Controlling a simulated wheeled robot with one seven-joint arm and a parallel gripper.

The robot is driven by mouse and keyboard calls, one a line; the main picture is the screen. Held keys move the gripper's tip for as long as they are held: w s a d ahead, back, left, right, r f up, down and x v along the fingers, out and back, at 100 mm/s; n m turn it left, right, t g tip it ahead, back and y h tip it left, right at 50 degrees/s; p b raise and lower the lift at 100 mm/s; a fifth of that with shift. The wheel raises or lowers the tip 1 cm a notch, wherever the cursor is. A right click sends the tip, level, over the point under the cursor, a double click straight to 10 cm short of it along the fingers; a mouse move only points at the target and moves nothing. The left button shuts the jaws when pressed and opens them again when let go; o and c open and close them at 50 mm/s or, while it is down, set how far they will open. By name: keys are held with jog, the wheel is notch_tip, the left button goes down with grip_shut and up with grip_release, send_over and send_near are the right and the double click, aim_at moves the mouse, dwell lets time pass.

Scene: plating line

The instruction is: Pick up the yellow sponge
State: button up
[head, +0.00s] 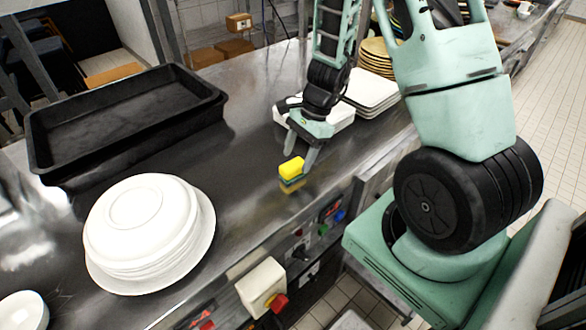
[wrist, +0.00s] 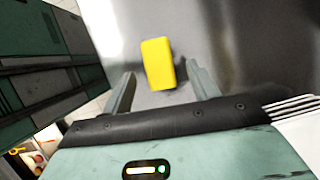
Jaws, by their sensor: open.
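The yellow sponge (head: 291,167) has a dark green underside and lies on the steel counter near its front edge. In the wrist view the sponge (wrist: 158,64) shows as a yellow block just ahead of and between my two fingers. My gripper (head: 301,156) is open, with its fingers on either side of the sponge's near end in the picture. In the wrist view my gripper (wrist: 163,92) has nothing clamped in it. I cannot tell how far the fingertips are above the counter.
White square plates (head: 370,92) are stacked behind my gripper, with tan plates (head: 376,57) beyond. A stack of round white plates (head: 150,235) stands at left front, and a black tray (head: 130,112) at left back. Control buttons (head: 326,229) line the counter's front. The counter's middle (head: 235,150) is clear.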

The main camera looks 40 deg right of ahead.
aim_at(293, 164)
jog(key=shift+x, duration=1.8)
jog(key=shift+a+r, duration=0.1)
jog(key=shift+a, duration=0.1)
jog(key=c, duration=1)
jog(key=shift+c, duration=0.2)
notch_tip(293, 164, up, 10)
jog(key=shift+p, duration=0.35)
